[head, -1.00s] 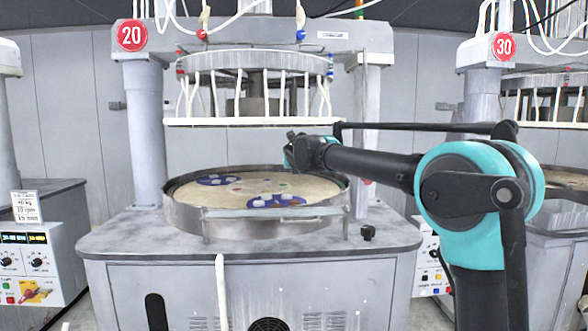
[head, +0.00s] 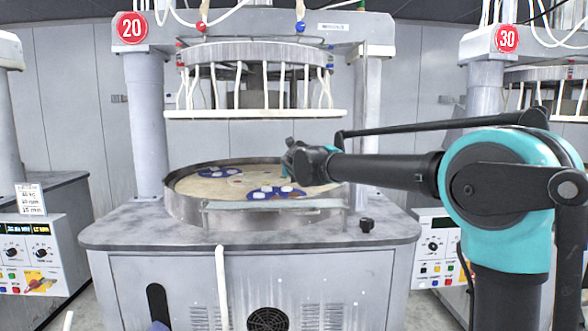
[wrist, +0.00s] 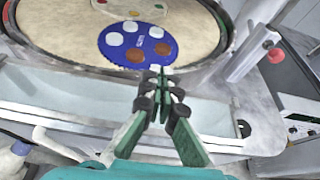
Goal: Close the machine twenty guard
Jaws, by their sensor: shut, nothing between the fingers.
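Machine twenty, with its red number disc (head: 131,27), stands ahead. Its round basin (head: 185,208) holds a tan platen (head: 205,186) with blue carriers (head: 272,193). The guard appears to be the pale flat panel (head: 275,205) along the basin's front. In the wrist view this panel (wrist: 75,92) runs across in front of the rim. My gripper (head: 288,165) is over the right part of the basin. In the wrist view my gripper (wrist: 160,78) is shut and empty, its tips overlapping the area between a blue carrier and the panel. I cannot tell whether it touches the panel.
A white-edged upper ring with hanging tubes (head: 255,113) is above the basin. A black knob (head: 367,225) stands on the machine top at right. Control boxes (head: 28,250) flank the machine. Machine thirty (head: 507,38) is at the right.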

